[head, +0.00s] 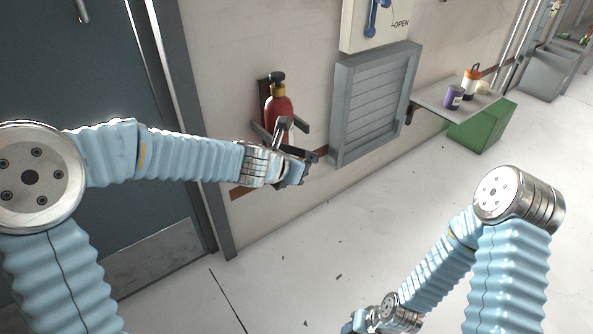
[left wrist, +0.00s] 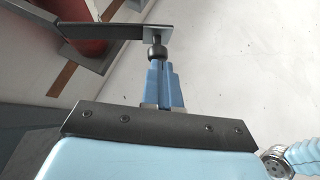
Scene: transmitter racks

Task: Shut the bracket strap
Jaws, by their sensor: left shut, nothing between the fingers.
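A red extinguisher (head: 279,108) with a black top stands in a dark wall bracket (head: 262,131) beside the door. In the left wrist view the bracket strap (left wrist: 115,32) is a dark flat bar. It runs out past the extinguisher (left wrist: 87,18), with a round knob (left wrist: 157,52) under its outer end. My left gripper (left wrist: 159,64) is shut, its blue fingertips at the knob; I cannot tell whether they touch. In the head view my left gripper (head: 304,164) is just in front of the bracket and hides part of it. My right gripper (head: 356,323) is low at the bottom edge, partly cut off.
A grey louvred box (head: 372,105) is on the wall right of the extinguisher, under a white panel with a blue handle. Further right, a shelf (head: 440,100) holds a purple cup and a bottle above a green bin (head: 482,130). The floor in front is mostly clear.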

